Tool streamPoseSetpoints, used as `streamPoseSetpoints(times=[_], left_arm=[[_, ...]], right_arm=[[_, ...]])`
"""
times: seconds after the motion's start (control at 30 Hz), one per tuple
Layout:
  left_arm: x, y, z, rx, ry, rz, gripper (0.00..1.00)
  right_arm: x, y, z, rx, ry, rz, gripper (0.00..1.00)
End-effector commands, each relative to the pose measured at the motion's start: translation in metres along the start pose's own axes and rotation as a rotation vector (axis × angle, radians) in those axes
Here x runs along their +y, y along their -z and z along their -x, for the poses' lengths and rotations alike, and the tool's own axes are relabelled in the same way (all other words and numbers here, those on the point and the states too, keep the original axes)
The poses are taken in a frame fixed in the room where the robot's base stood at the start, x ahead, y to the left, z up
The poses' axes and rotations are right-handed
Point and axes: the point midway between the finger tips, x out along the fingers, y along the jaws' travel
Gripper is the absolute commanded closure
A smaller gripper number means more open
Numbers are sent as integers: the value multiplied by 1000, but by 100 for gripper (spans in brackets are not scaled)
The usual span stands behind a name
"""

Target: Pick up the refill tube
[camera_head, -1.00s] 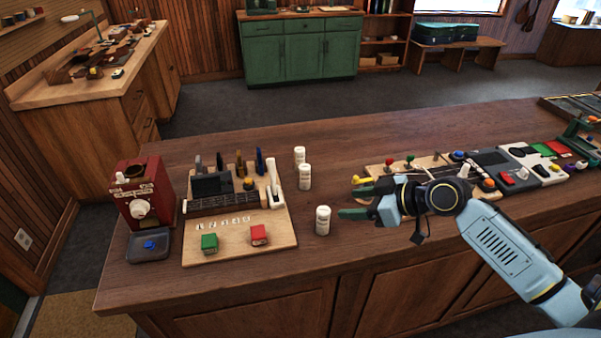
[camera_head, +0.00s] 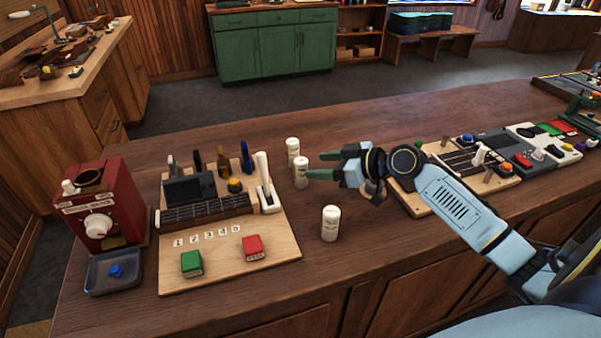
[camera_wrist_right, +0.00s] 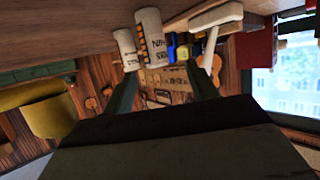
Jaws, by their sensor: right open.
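Three white labelled tubes stand upright on the wooden counter: a back one (camera_head: 292,152), a middle one (camera_head: 300,172) and a front one (camera_head: 330,223). Which of them is the refill tube I cannot tell. My right gripper (camera_head: 318,165) is open and empty, its green fingers pointing left at the middle tube, with the tips just at its right side. In the right wrist view, where the counter is at the top, two tubes (camera_wrist_right: 153,36) (camera_wrist_right: 128,50) show ahead of the dark fingers (camera_wrist_right: 166,80). My left gripper is not in view.
Left of the tubes is a wooden board (camera_head: 225,273) with a white lever, bottles, and green and red blocks. A red machine (camera_head: 102,205) and a tray (camera_head: 114,285) stand farther left. Another board of parts (camera_head: 415,203) lies right, below my arm. Counter around the front tube is clear.

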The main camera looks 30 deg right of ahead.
Motion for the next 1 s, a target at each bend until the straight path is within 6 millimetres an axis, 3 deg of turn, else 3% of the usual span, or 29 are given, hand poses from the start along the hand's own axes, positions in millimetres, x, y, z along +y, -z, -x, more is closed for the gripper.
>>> streamPoseSetpoints(times=[0.13, 0.43, 0.7, 1.0], left_arm=[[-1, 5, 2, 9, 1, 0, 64], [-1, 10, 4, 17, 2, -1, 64], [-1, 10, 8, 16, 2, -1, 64], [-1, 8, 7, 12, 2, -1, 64]], right_arm=[[0, 1, -24, 2, 0, -2, 42], [1, -2, -46, 0, 1, -2, 42], [4, -6, -82, 0, 2, -1, 42], [4, -7, -88, -2, 1, 1, 42]])
